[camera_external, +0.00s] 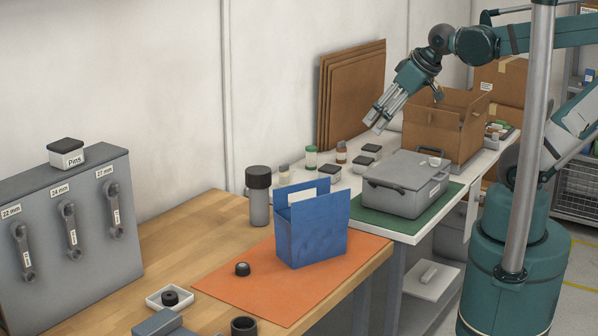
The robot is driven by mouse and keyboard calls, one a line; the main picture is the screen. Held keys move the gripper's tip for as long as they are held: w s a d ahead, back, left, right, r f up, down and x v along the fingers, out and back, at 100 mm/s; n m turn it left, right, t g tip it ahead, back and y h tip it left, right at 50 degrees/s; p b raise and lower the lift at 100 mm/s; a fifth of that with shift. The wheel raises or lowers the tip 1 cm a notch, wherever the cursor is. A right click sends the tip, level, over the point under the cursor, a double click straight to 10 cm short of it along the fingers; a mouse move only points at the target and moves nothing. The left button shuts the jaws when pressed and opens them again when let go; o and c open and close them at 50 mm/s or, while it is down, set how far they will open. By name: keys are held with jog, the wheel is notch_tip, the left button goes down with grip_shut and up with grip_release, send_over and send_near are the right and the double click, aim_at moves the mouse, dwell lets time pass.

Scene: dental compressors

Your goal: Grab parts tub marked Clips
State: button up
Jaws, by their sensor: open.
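Small white tubs with dark lids stand on the white table: one tub (329,174) at its left end, a second tub (362,165) and a third tub (372,151) to its right. Their labels are too small to read, so I cannot tell which is marked Clips. A similar tub (67,155), labelled Pins, sits on top of the grey wrench cabinet at the far left. My gripper (377,125) is open and empty. It points down and left, and in the picture shows just above the third tub, apart from it.
A grey lidded case (405,187) lies on a green mat near the tubs. Bottles (311,157) stand behind them, and an open cardboard box (432,132) is at right. A blue holder (312,235) stands on an orange mat (240,282) on the wooden bench.

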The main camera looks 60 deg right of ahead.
jog(key=w+d+r+n+g+h, duration=0.15)
jog(key=w+d+n, duration=0.35)
jog(key=w+d, duration=0.55)
jog(key=n+g+h, duration=0.3)
jog(key=n+g, duration=0.2)
jog(key=n, duration=0.8)
send_over(372, 147)
jog(key=a, duration=0.3)
notch_tip(372, 147, down, 27)
jog(key=shift+r, duration=0.2)
jog(key=shift+s, duration=0.1)
jog(key=shift+b+x, duration=0.3)
jog(key=shift+x, duration=0.95)
jog(key=shift+f, duration=0.15)
jog(key=shift+d+x, duration=0.2)
jog(key=shift+x, duration=2.3)
